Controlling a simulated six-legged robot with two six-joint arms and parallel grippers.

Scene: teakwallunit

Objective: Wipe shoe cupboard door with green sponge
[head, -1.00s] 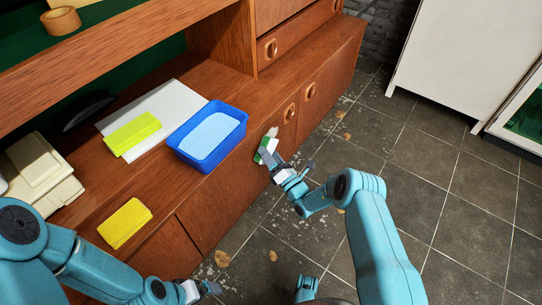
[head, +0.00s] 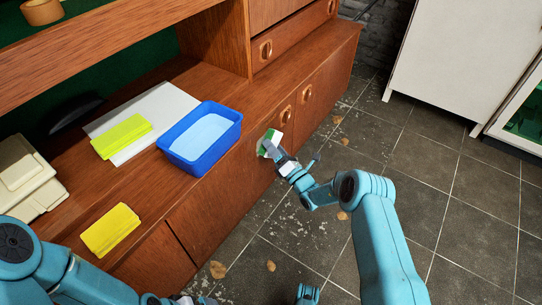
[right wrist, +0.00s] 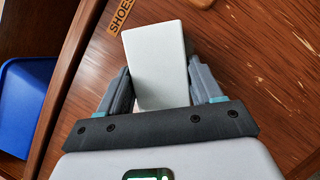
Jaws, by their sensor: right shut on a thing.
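My right gripper (head: 281,159) is shut on a green and white sponge (head: 269,141). In the right wrist view the sponge's pale face (right wrist: 157,60) sits between the two fingers. The sponge is at the front of the brown wooden shoe cupboard door (head: 243,174); whether it presses on the door I cannot tell. The right wrist view shows a SHOES label (right wrist: 122,14) beside the sponge and pale streaks on the wood (right wrist: 268,88). My left gripper (head: 190,299) is mostly cut off at the bottom edge of the head view, and its jaws cannot be made out.
A blue tub (head: 203,157) with pale blue contents stands on the cabinet top near its front edge. A yellow-green cloth (head: 121,137), a yellow cloth (head: 110,230) and a beige machine (head: 22,180) are to its left. The tiled floor at right is open, with scattered debris.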

